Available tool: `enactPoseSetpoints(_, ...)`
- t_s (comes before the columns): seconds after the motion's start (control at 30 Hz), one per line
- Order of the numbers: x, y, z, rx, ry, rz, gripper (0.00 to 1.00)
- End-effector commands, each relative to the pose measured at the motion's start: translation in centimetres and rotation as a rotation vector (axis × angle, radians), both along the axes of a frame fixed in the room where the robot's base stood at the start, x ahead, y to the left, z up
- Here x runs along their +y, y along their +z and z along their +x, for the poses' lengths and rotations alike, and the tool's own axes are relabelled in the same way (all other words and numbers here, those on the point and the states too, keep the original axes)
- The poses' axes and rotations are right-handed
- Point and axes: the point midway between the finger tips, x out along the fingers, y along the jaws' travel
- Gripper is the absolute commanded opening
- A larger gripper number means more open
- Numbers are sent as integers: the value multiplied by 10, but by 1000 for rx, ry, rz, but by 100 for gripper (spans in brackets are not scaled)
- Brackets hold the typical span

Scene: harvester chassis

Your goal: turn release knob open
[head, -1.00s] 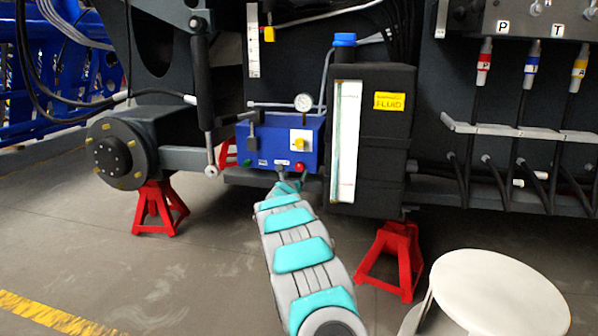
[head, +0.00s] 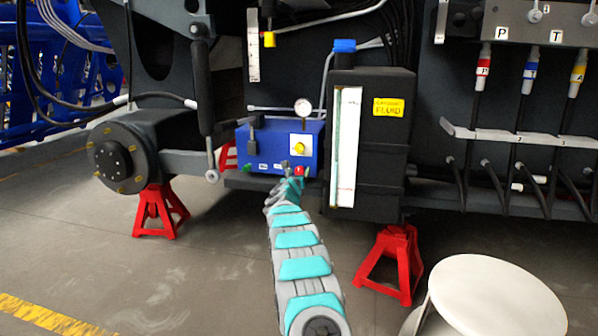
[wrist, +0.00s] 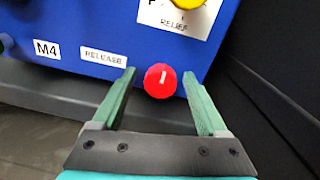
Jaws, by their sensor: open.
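The release knob is a round red knob (wrist: 160,81) with a short, nearly upright white mark, low on the blue box. The label "RELEASE" (wrist: 103,57) sits to its left in the wrist view. In the head view the red knob (head: 300,170) shows at the lower right of the blue box (head: 268,147). My gripper (wrist: 159,74) is open, one green finger on each side of the knob, with gaps showing on both sides. I cannot tell how deep the knob sits between the fingers. In the head view my gripper (head: 292,173) is small and partly covers the box's lower edge.
A black fluid tank (head: 385,140) stands close to the right. Red jack stands (head: 158,210) and a white round stool (head: 495,300) are on the floor.

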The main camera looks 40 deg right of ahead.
Motion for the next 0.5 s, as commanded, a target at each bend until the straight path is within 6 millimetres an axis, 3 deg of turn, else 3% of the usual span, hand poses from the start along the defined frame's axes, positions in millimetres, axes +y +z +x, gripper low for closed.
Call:
enactPoseSetpoints(0.37, -2, 1, 1, -1, -1, -2, 76)
enactPoseSetpoints(0.5, -2, 0, 1, -1, -1, -2, 62)
